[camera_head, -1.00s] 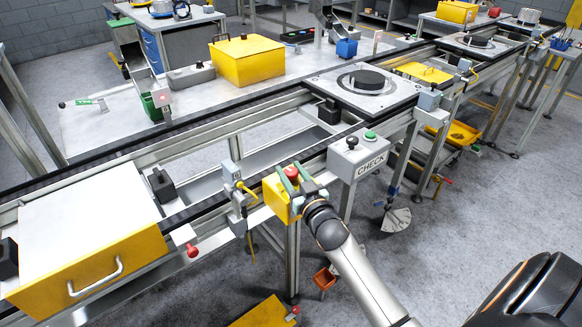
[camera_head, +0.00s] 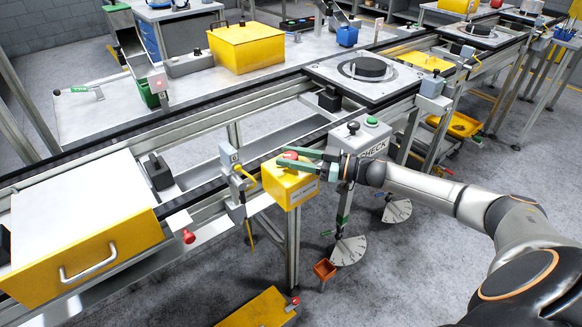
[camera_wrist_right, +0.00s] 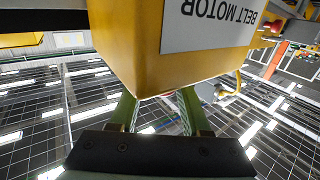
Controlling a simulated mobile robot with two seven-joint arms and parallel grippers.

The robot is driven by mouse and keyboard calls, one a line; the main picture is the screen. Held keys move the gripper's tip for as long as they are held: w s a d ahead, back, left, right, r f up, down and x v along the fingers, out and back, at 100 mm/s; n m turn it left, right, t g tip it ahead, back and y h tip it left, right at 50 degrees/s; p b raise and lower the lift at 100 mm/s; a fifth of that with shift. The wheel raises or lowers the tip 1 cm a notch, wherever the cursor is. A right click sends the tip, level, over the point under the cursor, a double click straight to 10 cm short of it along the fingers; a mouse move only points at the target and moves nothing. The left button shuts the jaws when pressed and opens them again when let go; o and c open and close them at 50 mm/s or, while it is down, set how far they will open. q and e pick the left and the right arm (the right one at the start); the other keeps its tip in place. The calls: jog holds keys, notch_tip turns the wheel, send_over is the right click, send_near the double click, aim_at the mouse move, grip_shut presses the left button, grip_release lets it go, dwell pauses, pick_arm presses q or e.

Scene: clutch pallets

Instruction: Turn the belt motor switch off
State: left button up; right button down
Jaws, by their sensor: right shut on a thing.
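The belt motor switch is a yellow box (camera_head: 288,187) on the front of the conveyor, with a red knob (camera_head: 291,155) on top. In the right wrist view the box (camera_wrist_right: 150,60) fills the upper middle, and its label reads BELT MOTOR upside down. My right gripper (camera_head: 288,158) reaches in from the right, with its green fingers on either side of the red knob, shut on it. In the right wrist view the fingers (camera_wrist_right: 157,103) pass behind the box edge, so their tips and most of the knob are hidden. My left gripper is not in view.
A grey CHECK box (camera_head: 360,138) with a green and a black button stands close beside my right gripper. A grey sensor with a yellow cable (camera_head: 234,175) is left of the switch. A yellow-fronted drawer unit (camera_head: 90,255) sits at the left.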

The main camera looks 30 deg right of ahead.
jog(key=n+g+y+b, duration=0.1)
jog(key=g+y+b, duration=0.1)
jog(key=n+g+b, duration=0.1)
jog(key=shift+w+d+f+n+y+b, duration=0.1)
jog(key=shift+w+f+n+y+b, duration=0.05)
jog(key=shift+f+n+y+b, duration=0.2)
jog(key=shift+r+n+g+y+b, duration=0.2)
jog(key=shift+n+g+y+b, duration=0.55)
jog(key=shift+g+b, duration=0.4)
jog(key=shift+b, duration=0.35)
jog(key=shift+r+n+g+y+b, duration=0.2)
jog(key=shift+n+g+y+b, duration=0.2)
jog(key=shift+n+g, duration=0.15)
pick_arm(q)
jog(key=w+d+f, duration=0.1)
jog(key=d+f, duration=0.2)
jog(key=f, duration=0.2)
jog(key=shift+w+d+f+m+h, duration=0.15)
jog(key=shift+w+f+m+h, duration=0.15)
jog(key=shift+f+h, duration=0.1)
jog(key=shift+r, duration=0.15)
pick_arm(e)
jog(key=c, duration=0.7)
grip_release()
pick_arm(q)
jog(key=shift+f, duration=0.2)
pick_arm(e)
jog(key=o, duration=0.3)
